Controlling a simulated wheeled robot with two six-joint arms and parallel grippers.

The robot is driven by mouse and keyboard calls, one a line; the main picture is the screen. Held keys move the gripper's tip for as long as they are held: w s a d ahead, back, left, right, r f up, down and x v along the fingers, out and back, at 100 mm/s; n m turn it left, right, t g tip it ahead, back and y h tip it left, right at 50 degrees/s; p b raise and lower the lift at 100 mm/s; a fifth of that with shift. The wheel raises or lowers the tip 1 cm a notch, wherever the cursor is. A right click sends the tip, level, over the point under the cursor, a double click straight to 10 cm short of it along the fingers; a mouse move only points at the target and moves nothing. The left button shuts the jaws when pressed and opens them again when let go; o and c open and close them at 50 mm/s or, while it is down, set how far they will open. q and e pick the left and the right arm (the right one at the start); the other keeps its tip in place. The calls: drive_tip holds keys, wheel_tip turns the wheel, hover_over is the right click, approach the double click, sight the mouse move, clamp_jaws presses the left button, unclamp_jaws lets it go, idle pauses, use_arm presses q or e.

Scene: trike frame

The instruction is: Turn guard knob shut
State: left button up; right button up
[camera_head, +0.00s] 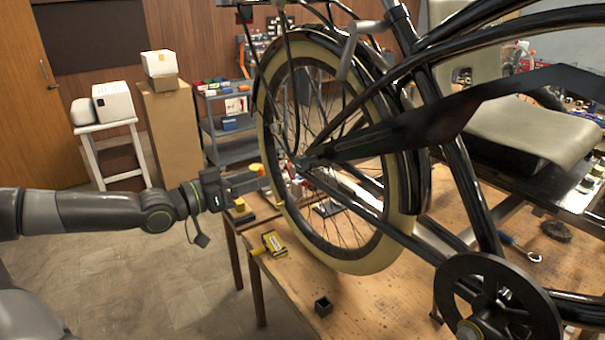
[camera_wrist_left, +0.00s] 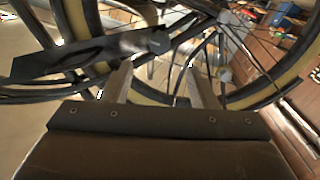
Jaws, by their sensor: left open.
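The long black guard (camera_head: 420,125) runs along the trike frame down to the rear wheel hub, and its end (camera_wrist_left: 95,52) crosses the upper left of the left wrist view. A small round grey piece (camera_wrist_left: 160,41) sits at the guard's end; it may be the knob, but I cannot tell its turn position. My left gripper (camera_head: 264,181) is at the left side of the rear wheel (camera_head: 385,245), short of the hub. Its two fingers (camera_wrist_left: 164,76) are apart with nothing between them, pointing toward the wheel and guard end. My right gripper is not in view.
Spokes and the tyre crowd the gripper's front. The crank disc (camera_head: 497,305) stands at lower right. Open floor (camera_head: 175,280) lies left of the table.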

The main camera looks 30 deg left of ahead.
sight(297, 165)
use_arm(q)
drive_tip(key=x, duration=0.2)
drive_tip(key=p+x, duration=0.1)
drive_tip(key=x, duration=0.4)
drive_tip(key=shift+r, duration=0.25)
drive_tip(key=shift+f+p+x, duration=0.2)
drive_tip(key=shift+p+x, duration=0.8)
drive_tip(key=shift+x, duration=2)
drive_tip(key=c, duration=1)
drive_tip(key=shift+o, duration=0.2)
